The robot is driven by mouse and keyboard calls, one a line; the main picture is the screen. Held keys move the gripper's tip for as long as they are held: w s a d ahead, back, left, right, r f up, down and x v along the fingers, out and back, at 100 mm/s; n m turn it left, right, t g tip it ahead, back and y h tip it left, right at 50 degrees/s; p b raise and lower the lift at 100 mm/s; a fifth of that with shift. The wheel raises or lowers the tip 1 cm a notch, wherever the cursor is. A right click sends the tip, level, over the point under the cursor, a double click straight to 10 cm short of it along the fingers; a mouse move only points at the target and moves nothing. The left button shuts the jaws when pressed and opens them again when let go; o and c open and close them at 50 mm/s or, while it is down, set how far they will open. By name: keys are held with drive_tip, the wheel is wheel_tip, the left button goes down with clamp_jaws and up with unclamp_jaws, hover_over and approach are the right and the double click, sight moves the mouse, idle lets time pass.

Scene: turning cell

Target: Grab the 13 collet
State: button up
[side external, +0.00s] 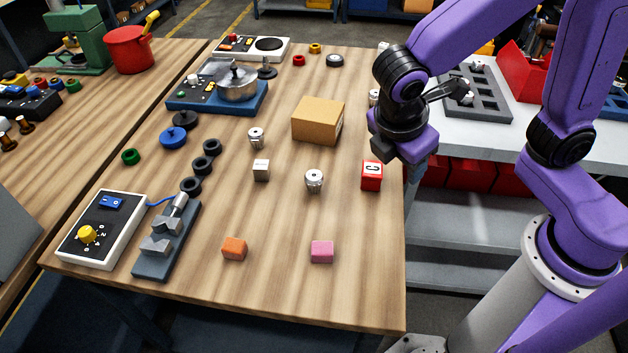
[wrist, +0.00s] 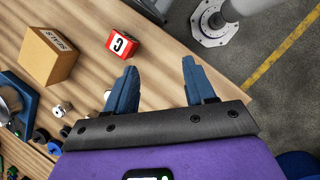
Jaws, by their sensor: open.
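Small silver collets stand on the wooden table. In the side external view one (side external: 314,180) is near the middle, one (side external: 257,138) is left of the cardboard box, and one (side external: 374,97) is partly hidden behind my arm. Any numbers on them are too small to read, so I cannot tell which is the 13. The wrist view shows a silver piece (wrist: 62,109) at left and another (wrist: 107,95) partly behind the left finger. My gripper (wrist: 160,64) is open and empty, its blue fingers spread. In the side external view my wrist is above the table's right edge.
A red block marked C (side external: 371,176) stands below my wrist in the side external view. A cardboard box (side external: 318,121), a light cube (side external: 261,170), an orange block (side external: 234,248) and a pink block (side external: 321,251) are nearby.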

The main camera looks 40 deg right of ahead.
drive_tip(key=w+a+f+n+t+h, duration=0.1)
drive_tip(key=w+a+f+n+h, duration=0.1)
drive_tip(key=w+a, duration=0.3)
drive_tip(key=w+a+f+n+t+h, duration=0.1)
drive_tip(key=w+a+f+n+h, duration=0.15)
drive_tip(key=a, duration=0.45)
drive_tip(key=n+t+h, duration=0.3)
drive_tip(key=n, duration=0.1)
approach(309, 183)
drive_tip(key=x, duration=1.2)
drive_tip(key=shift+s, duration=0.1)
drive_tip(key=c, duration=0.8)
drive_tip(key=shift+c, duration=0.2)
